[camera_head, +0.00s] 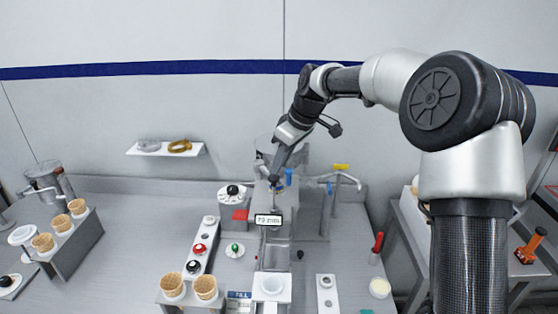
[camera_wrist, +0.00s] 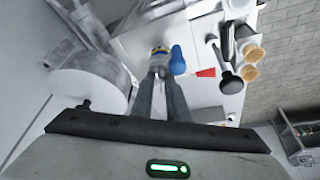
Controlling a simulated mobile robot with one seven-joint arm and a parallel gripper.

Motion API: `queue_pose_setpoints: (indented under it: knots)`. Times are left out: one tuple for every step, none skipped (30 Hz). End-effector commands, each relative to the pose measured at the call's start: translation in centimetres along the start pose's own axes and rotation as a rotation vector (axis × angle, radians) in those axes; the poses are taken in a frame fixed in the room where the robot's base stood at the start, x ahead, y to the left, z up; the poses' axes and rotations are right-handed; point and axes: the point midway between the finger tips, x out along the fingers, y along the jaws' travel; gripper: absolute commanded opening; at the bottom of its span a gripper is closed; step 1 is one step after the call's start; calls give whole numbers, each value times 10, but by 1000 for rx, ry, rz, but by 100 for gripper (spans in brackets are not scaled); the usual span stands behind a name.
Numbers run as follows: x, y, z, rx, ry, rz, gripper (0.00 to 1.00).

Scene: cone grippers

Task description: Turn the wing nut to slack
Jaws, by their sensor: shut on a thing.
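My gripper (camera_head: 273,181) reaches down onto the top of the grey machine (camera_head: 278,220) in the middle of the bench. In the wrist view my gripper (camera_wrist: 160,72) has its two dark fingers close together, shut on a small part with a yellowish edge (camera_wrist: 160,49), which I take to be the wing nut. The fingers hide most of it, so its turn angle cannot be told. A "70 mm" sign (camera_head: 268,219) is on the machine's front.
A red piece (camera_head: 240,214) and a white dial with a black knob (camera_head: 233,193) lie left of the machine. A control strip with red and black knobs (camera_head: 199,249) stands nearer. Cone holders (camera_head: 76,246) are at the left. A wall shelf (camera_head: 165,149) hangs behind.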

Motion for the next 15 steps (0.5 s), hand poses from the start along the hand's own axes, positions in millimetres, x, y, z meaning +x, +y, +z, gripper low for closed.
queue_pose_setpoints:
  knots:
    - [-1,1,0,-22,1,-9,0]
    - [-1,1,0,-35,1,-15,0]
    - [0,1,0,-52,0,-22,0]
    - [0,2,0,-63,0,-26,0]
    - [0,2,0,-73,0,-30,0]
    - [0,2,0,-85,1,-34,0]
    - [0,2,0,-92,0,-37,0]
    - [0,2,0,-100,0,-40,0]
    - [0,2,0,-108,0,-44,0]
    - [0,2,0,-112,-1,-46,0]
    - [0,2,0,-116,-1,-48,0]
    - [0,2,0,-121,-1,-50,0]
    - [0,2,0,-123,-1,-51,0]
    - [0,2,0,-126,-1,-52,0]
    - [0,2,0,-127,-1,-52,0]
